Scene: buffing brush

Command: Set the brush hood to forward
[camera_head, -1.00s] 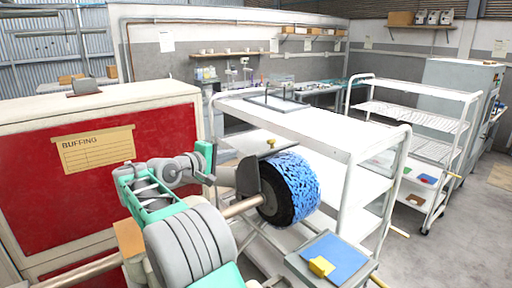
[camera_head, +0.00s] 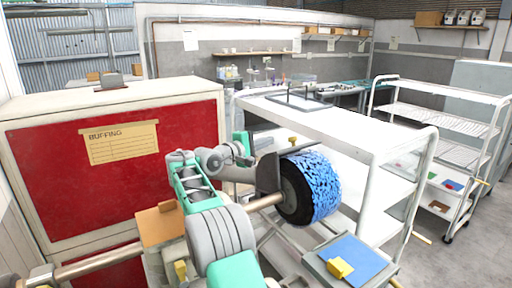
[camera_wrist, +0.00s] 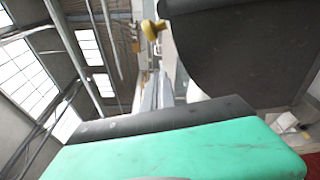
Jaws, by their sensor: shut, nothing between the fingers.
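The buffing brush (camera_head: 318,186) is a blue-and-black wheel on a copper-coloured shaft. Its hood (camera_head: 267,172) is a dark grey plate at the wheel's left side, with a small yellow knob (camera_head: 292,140) by its upper edge. In the wrist view, the hood (camera_wrist: 240,50) is a dark curved sheet at upper right, with the yellow knob (camera_wrist: 152,29) left of it. My gripper (camera_head: 243,150) is shut and empty, just left of the hood; whether it touches is unclear. Its green finger with dark edge (camera_wrist: 165,117) fills the lower wrist view.
A red-fronted cabinet (camera_head: 60,170) labelled BUFFING stands at left. A white trolley (camera_head: 345,130) stands behind the brush, another (camera_head: 440,95) at right. A small stand with a blue sheet (camera_head: 352,256) and yellow block (camera_head: 340,267) is in front.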

